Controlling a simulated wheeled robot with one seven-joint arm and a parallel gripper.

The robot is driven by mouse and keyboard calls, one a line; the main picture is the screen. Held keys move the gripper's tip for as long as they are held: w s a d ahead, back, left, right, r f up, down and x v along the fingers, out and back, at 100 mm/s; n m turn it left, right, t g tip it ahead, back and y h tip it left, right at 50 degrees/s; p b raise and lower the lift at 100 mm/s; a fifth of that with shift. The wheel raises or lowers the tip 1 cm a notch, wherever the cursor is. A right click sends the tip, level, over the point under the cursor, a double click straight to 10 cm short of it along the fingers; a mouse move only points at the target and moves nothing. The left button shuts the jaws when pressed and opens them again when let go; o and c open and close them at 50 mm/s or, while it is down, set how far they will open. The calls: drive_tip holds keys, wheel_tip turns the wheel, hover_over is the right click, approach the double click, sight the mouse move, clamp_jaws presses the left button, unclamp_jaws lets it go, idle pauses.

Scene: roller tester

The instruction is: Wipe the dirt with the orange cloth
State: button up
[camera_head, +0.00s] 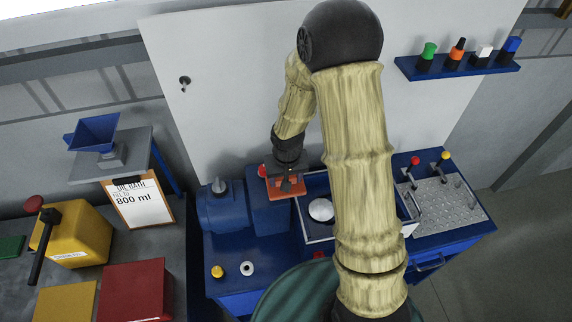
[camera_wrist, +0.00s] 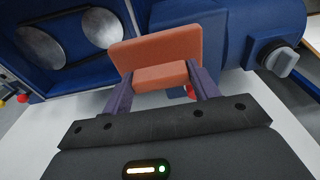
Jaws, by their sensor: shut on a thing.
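The orange cloth (camera_head: 287,189) looks like a flat pad with a raised grip block, and it also shows in the wrist view (camera_wrist: 158,46). My gripper (camera_head: 287,177) is shut on the block, with one finger on each side of it in the wrist view (camera_wrist: 162,78). In the head view the cloth is at the blue machine housing (camera_head: 266,214), by the left edge of an open tray (camera_head: 310,185). I cannot tell whether the cloth touches the machine. I cannot make out any dirt; my arm hides part of the tray.
A pale round disc (camera_head: 321,209) lies in the tray; the wrist view shows two discs (camera_wrist: 102,28). A blue motor (camera_head: 220,205) stands left of the housing. Levers rise from a perforated plate (camera_head: 449,207) at right. A white panel (camera_head: 215,85) stands behind.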

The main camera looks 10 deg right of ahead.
drive_tip(key=shift+r+p, duration=1.25)
drive_tip(key=shift+r, duration=0.65)
